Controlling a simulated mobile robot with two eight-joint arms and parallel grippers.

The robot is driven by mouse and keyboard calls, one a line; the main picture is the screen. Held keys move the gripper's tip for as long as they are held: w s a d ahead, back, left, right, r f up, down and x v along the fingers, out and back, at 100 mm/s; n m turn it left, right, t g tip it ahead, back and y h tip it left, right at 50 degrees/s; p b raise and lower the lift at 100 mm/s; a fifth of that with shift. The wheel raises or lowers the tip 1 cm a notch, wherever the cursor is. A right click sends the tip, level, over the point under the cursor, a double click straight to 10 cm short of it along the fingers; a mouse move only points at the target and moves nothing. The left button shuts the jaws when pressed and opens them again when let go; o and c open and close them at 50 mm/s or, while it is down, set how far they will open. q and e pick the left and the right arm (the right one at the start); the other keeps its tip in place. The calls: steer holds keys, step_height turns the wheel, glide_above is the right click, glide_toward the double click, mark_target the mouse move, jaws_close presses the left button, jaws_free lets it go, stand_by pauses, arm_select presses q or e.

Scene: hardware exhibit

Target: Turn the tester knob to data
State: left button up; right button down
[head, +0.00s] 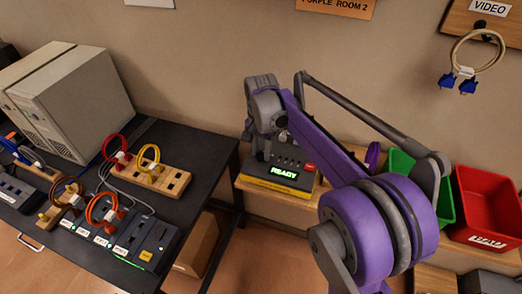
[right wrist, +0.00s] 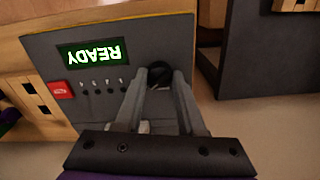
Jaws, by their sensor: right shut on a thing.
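The tester (head: 303,184) is a dark grey box on a yellow base, on the wooden bench, with a lit green "READY" display (head: 284,173). In the right wrist view the tester (right wrist: 95,40) appears upside down, with its "READY" display (right wrist: 91,53) and a dark round knob (right wrist: 159,70). My right gripper (right wrist: 158,82) has its fingers on both sides of the knob and is shut on it. In the head view my right gripper (head: 258,135) reaches down to the tester's left side and hides the knob. The knob's pointing direction cannot be made out. My left gripper is not in view.
A black table (head: 150,205) on the left holds beige computer cases (head: 75,100), coiled cables and a patch panel (head: 135,240). Green (head: 402,165) and red (head: 490,205) bins stand right of the tester. A blue-ended cable (head: 468,72) hangs on the wall.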

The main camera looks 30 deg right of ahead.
mark_target(261, 152)
stand_by(0.4)
steer(key=c, duration=0.5)
jaws_free()
steer(key=shift+r, duration=0.1)
step_height(261, 152, up, 11)
steer(key=shift+f+p, duration=0.15)
steer(key=shift+p, duration=0.2)
